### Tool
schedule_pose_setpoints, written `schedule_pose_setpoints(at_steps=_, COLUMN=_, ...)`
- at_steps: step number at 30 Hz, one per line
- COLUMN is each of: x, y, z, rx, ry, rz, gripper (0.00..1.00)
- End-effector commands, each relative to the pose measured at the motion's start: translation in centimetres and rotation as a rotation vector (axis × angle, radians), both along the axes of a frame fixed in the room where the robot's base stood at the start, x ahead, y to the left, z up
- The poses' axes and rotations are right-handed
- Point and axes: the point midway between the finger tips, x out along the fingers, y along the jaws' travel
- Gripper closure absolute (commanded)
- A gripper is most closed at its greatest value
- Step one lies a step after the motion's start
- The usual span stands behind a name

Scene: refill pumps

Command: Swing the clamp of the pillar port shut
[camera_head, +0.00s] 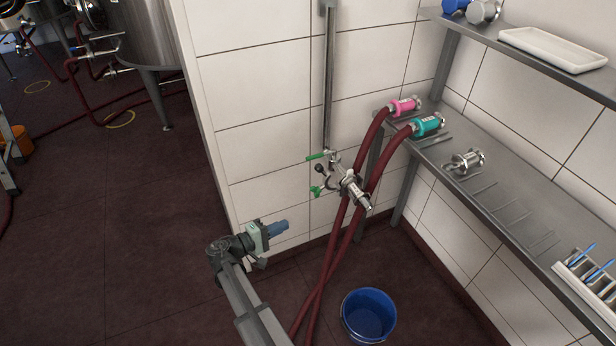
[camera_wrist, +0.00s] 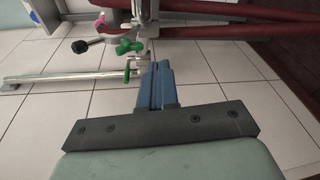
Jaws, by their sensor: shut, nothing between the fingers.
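The pillar port (camera_head: 348,184) is a steel fitting with green valve handles at the foot of a vertical pipe on the tiled wall. A black-knobbed metal piece, apparently its clamp (camera_head: 326,171), sits at its left; the black knob (camera_wrist: 80,46) shows in the wrist view. I cannot tell how far the clamp stands open. My gripper (camera_head: 286,225) is shut and empty, below and left of the port and apart from it in the head view. Its blue fingers (camera_wrist: 155,82) point toward the fittings in the wrist view, with a green handle (camera_wrist: 130,47) just beyond them.
Two dark red hoses (camera_head: 365,165) hang beside the port, with a pink coupling (camera_head: 404,106) and a teal coupling (camera_head: 429,125) on the steel bench (camera_head: 505,190). A steel fitting (camera_head: 467,161) lies there. A blue bucket (camera_head: 368,313) stands on the floor.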

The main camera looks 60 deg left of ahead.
Motion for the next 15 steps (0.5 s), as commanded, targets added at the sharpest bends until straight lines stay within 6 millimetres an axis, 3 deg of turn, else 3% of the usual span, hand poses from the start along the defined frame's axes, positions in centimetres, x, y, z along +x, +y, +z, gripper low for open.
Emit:
schedule_pose_setpoints(at_steps=3, x=-0.1, y=1.9, z=3.2, rx=0.056, ry=-0.178, rz=0.019, gripper=1.0)
schedule_pose_setpoints(at_steps=9, x=-0.9, y=2.3, z=7.4, rx=0.148, ry=-0.384, rz=0.042, gripper=1.0)
schedule_pose_setpoints(at_steps=15, x=-1.2, y=1.7, z=8.7, rx=0.226, ry=-0.441, rz=0.027, gripper=1.0)
